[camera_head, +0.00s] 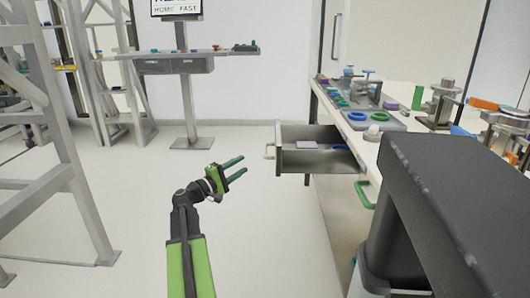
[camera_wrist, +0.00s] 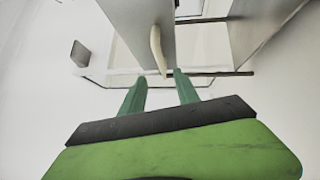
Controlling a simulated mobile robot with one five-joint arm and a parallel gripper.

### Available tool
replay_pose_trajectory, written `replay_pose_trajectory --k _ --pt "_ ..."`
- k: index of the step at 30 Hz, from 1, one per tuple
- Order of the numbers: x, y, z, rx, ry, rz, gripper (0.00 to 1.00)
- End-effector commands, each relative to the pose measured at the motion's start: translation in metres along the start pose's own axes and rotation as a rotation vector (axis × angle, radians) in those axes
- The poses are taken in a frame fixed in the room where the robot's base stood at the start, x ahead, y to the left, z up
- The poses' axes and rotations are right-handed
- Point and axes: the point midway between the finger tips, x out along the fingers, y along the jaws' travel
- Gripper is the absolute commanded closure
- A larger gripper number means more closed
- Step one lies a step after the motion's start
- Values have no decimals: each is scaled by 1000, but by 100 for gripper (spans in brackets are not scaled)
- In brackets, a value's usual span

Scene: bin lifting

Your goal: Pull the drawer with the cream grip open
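The drawer (camera_head: 318,163) with the cream grip stands pulled out from the workbench on the right, its inside showing. The cream grip (camera_head: 268,151) is on its left-facing front; in the wrist view the grip (camera_wrist: 156,48) stands just beyond the fingertips, between their lines. My gripper (camera_head: 242,166) is open and empty, with a gap between its two dark green fingers. In the head view it is to the left of and a little below the grip, apart from it. The wrist view shows the open fingers (camera_wrist: 157,76) pointing toward the drawer.
A green grip (camera_head: 364,195) sits lower on the workbench (camera_head: 400,97). Parts and fixtures crowd the bench top. A dark grey block (camera_head: 455,190) fills the lower right. A metal rack (camera_head: 75,175) stands left. The floor around my gripper is clear.

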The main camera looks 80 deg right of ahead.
Motion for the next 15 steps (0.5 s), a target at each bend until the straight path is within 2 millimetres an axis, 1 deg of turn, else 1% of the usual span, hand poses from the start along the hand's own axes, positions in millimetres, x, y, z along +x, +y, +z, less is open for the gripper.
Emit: replay_pose_trajectory --k 1,9,12,15 --pt "16 2 -1 0 -3 -1 62" --pt "84 2 -1 1 -3 -1 62" --pt "106 1 -1 1 -2 -2 62" --pt "122 1 -1 1 -2 -2 62"
